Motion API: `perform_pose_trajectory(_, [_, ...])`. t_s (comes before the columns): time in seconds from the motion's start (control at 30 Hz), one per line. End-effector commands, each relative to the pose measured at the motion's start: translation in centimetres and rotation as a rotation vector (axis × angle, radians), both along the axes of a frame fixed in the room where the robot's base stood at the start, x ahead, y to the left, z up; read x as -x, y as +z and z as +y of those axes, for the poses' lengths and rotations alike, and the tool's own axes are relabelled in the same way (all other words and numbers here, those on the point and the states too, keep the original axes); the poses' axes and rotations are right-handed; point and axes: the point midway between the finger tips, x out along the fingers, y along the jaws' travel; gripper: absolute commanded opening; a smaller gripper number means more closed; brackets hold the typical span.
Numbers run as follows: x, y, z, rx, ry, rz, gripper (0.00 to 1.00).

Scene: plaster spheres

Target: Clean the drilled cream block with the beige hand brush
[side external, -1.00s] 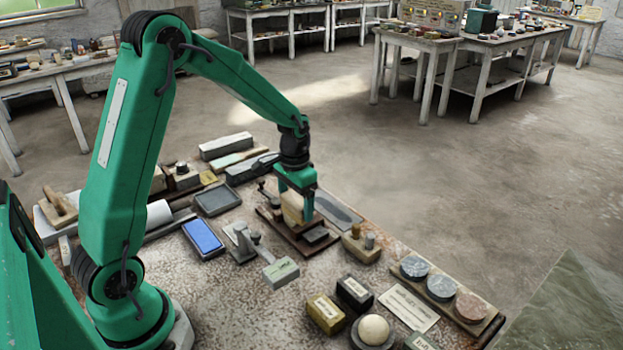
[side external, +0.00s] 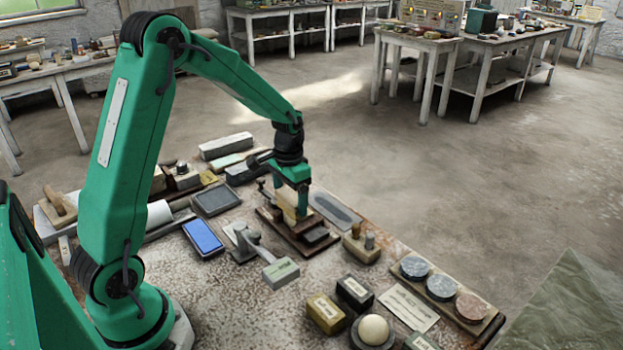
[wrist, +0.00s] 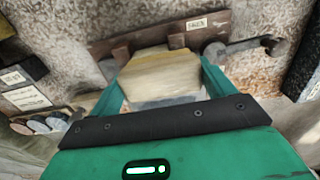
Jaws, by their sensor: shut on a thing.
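My gripper (side external: 292,205) is shut on a pale beige block-like thing (wrist: 160,78), which I take to be the hand brush; its streaked face fills the space between the fingers in the wrist view.
A blue-topped tray (side external: 204,237) and a grey clamp-like tool (side external: 242,242) stand left of the holder. A pale green-grey block (side external: 281,272) lies in front. Small boxes (side external: 325,313), a cream sphere (side external: 374,329) and a board of discs (side external: 441,287) are at the right front.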

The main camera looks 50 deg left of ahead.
Motion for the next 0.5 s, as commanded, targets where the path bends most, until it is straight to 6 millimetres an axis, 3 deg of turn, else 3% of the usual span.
perform_pose_trajectory(0.5, [0.0, -0.1, 1.5, 0.000, 0.001, 0.000, 0.63])
